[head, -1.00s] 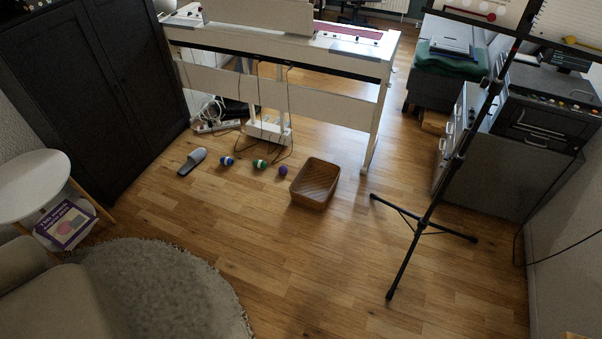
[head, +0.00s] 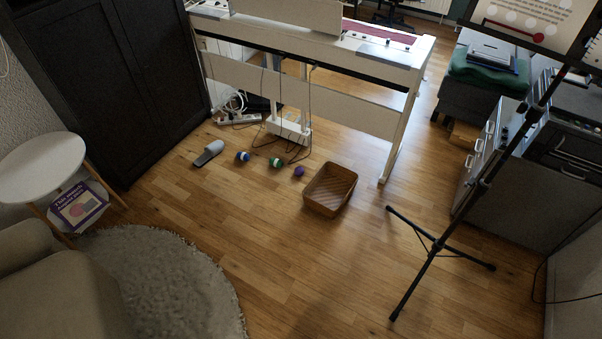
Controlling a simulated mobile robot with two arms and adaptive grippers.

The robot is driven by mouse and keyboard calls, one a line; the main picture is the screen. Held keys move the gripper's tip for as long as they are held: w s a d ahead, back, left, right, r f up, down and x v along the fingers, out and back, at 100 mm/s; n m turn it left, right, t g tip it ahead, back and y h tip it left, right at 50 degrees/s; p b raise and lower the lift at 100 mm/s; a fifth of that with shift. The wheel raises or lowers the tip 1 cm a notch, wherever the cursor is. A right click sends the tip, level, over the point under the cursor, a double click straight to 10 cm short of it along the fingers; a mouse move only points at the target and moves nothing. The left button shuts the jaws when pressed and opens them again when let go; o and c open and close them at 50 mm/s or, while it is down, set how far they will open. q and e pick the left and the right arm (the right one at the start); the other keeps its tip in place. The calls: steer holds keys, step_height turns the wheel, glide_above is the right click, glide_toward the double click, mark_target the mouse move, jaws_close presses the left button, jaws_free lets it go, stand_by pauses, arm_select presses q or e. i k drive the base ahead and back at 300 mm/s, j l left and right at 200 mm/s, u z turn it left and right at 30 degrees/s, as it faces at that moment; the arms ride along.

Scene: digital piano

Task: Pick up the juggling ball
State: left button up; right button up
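Three small balls lie in a row on the wooden floor in front of the white piano: a blue and white ball (head: 243,157), a green and white ball (head: 276,162) and a plain purple ball (head: 299,171). I cannot tell for sure which one is the juggling ball. Neither of my grippers shows in the head view.
A grey slipper (head: 208,153) lies left of the balls. Cables and a power strip (head: 238,119) lie behind them under the piano (head: 310,81). A black tripod stand (head: 436,243) is at the right, a round rug (head: 164,285) at lower left. The floor in front is clear.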

mark_target(298, 171)
steer(key=i+j+z, duration=0.15)
steer(key=z, duration=0.25)
steer(key=i+j+z, duration=0.15)
steer(key=z, duration=0.3)
